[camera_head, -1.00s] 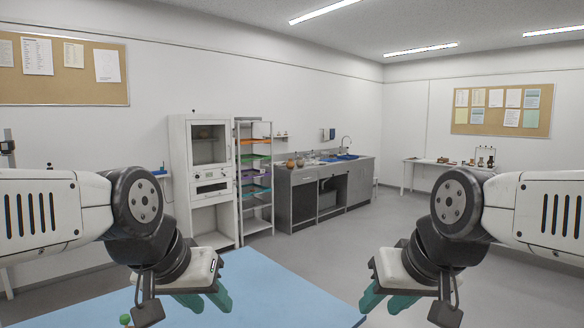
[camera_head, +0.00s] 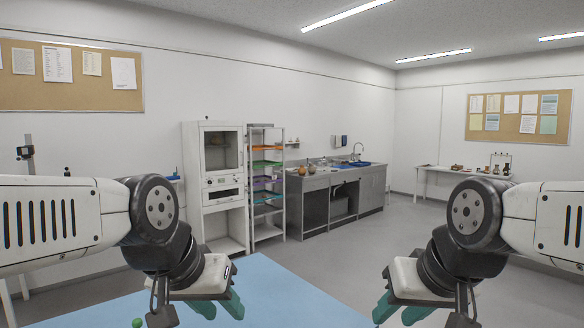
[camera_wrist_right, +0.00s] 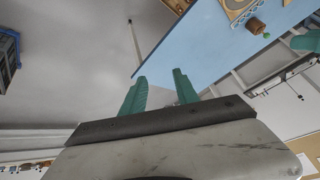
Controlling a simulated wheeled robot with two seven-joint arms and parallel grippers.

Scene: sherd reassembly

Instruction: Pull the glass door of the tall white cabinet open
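The tall white cabinet (camera_head: 215,188) stands against the back wall, left of the middle in the head view. Its glass door (camera_head: 221,151) is at the top and looks shut, with a small brown thing behind the glass. My left gripper (camera_head: 220,306) and right gripper (camera_head: 402,312) are both far in front of the cabinet and touch nothing there. In the right wrist view the teal fingers (camera_wrist_right: 160,92) stand apart with nothing between them. The left fingers also look apart and empty.
A blue-topped table (camera_head: 275,290) lies low in front of me. A shelf rack (camera_head: 266,185) with coloured trays stands right beside the cabinet. A grey sink counter (camera_head: 335,197) is further right. The grey floor (camera_head: 350,250) is clear between table and counter.

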